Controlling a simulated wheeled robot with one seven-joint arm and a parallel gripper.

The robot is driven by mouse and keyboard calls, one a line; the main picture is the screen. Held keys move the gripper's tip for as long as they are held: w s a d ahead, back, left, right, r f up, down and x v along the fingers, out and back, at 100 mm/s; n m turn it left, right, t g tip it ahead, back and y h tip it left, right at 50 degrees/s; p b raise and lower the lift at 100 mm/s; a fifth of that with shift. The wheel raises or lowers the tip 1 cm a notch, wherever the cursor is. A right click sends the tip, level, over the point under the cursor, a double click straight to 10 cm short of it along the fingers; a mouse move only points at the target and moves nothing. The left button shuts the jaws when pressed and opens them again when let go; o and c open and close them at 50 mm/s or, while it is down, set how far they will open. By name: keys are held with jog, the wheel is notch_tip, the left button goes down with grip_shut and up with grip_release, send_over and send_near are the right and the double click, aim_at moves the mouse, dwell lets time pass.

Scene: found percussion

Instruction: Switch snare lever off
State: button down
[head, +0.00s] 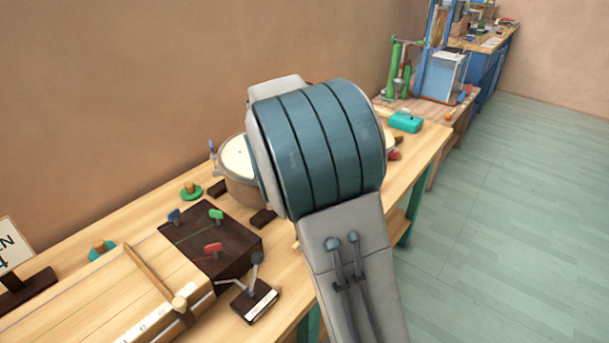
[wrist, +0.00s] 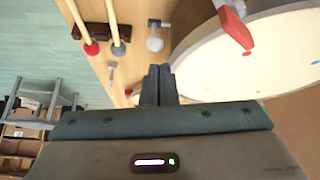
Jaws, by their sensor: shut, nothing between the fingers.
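A round drum with a cream head and wooden shell (head: 239,160) stands on the bench, partly hidden behind my arm. In the wrist view the drum (wrist: 270,65) fills the right side. A red lever (wrist: 236,27) sits at its rim and looks like the snare lever; its exact setting is hard to tell. My gripper (wrist: 158,72) is shut and empty, its fingertips beside the drum's rim and apart from the red lever. In the head view my arm hides the gripper.
A white knob (wrist: 155,42) is just ahead of the fingertips. Two mallets (wrist: 88,35) lie left of it. A dark box with coloured levers (head: 215,242) and a grey ball-topped lever (head: 256,260) stand on the near bench. A teal box (head: 405,122) lies farther back.

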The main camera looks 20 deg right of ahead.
jog(key=d+v, duration=0.1)
jog(key=v, duration=0.5)
jog(key=shift+r, duration=0.55)
